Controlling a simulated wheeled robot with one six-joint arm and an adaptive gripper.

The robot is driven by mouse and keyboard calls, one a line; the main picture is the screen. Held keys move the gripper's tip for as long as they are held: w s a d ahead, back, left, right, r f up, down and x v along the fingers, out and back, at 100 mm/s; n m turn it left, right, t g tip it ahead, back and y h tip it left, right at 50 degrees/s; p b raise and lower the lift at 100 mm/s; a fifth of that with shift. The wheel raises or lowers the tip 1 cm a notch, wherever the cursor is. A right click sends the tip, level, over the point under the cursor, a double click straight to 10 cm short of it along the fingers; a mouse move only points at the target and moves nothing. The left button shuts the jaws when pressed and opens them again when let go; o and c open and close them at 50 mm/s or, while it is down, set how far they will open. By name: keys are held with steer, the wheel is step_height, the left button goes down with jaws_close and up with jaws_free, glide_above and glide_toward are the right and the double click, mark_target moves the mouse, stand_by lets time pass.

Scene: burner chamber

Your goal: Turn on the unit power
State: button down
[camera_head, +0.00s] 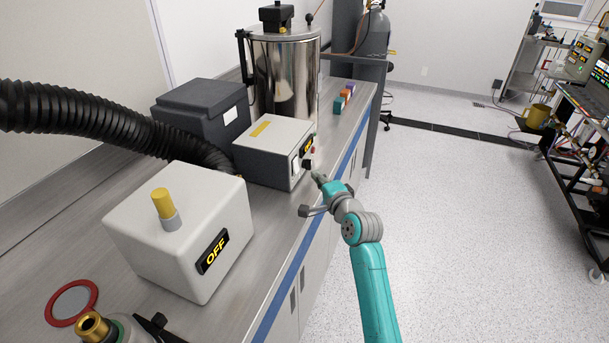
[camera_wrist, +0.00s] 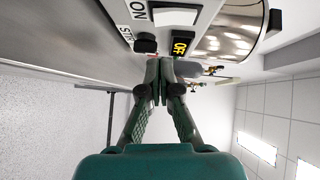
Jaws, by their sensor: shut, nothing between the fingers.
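A grey box unit with a white top (camera_head: 275,138) stands on the bench, its front panel facing my gripper. The panel shows a white switch (camera_head: 295,164), a black knob (camera_head: 307,165), a small display (camera_head: 307,145) and a red button. In the wrist view, the white switch (camera_wrist: 177,17) sits by an "ON" label, beside the black knob (camera_wrist: 146,43) and the display (camera_wrist: 183,44), which reads OFF. My gripper (camera_head: 317,176) is shut and empty, close to the panel; in the wrist view its fingertips (camera_wrist: 163,64) lie near the knob and display. I cannot tell whether they touch.
A white box (camera_head: 180,225) with a yellow-topped knob and an OFF display stands nearer on the bench. A black hose (camera_head: 100,115), dark box (camera_head: 200,110) and steel vessel (camera_head: 286,75) lie around the unit. The floor (camera_head: 460,220) to the right is clear.

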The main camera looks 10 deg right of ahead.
mark_target(296, 165)
steer(key=shift+w+a+f, duration=0.15)
steer(key=shift+w+a, duration=0.55)
steer(key=shift+a, duration=0.15)
steer(key=shift+w+a+f, duration=0.1)
steer(key=shift+w+a, duration=0.6)
steer(key=shift+a, duration=0.1)
